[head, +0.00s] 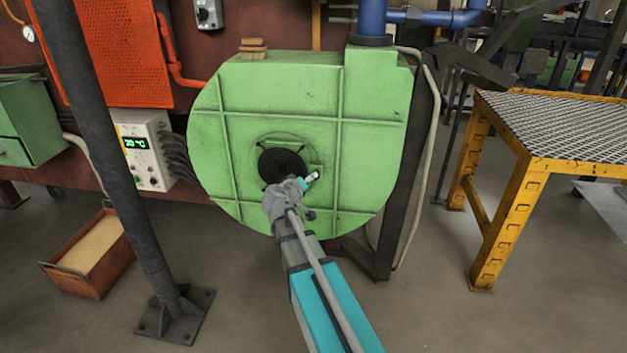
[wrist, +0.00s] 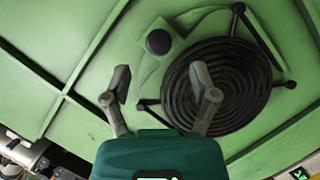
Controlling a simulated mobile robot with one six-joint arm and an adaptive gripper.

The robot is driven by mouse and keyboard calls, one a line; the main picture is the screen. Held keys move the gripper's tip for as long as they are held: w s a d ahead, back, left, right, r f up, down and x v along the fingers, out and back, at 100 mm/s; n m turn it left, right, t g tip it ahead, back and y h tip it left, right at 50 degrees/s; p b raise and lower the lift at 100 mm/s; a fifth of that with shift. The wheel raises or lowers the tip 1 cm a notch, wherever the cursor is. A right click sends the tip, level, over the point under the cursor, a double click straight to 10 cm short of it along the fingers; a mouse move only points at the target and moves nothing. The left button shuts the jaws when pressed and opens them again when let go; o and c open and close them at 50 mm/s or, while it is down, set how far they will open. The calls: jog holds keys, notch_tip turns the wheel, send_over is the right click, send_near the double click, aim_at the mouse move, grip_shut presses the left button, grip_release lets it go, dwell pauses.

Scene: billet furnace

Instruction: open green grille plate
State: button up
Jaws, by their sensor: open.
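The green grille plate (head: 288,137) sits around a dark round grille (head: 281,165) on the front of a large green housing. It appears to lie flat against the housing. In the wrist view, the plate (wrist: 180,50) has a tab with a round black knob (wrist: 159,41), and the spiral grille (wrist: 235,95) is at the right, with several black arms around it. My gripper (wrist: 160,80) is open and empty in front of the plate, its two fingers apart below the knob in the picture.
A yellow table (head: 520,145) with a mesh top stands at the right. A dark post (head: 115,150) rises at the left, beside a control box (head: 147,150) and an orange bin (head: 92,255). The floor between the post and table is mostly clear.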

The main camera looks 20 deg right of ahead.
aim_at(315, 179)
jog(key=shift+b+x, duration=0.7)
jog(key=shift+x, duration=2.4)
jog(key=shift+c, duration=0.3)
grip_shut()
jog(key=shift+a, duration=0.15)
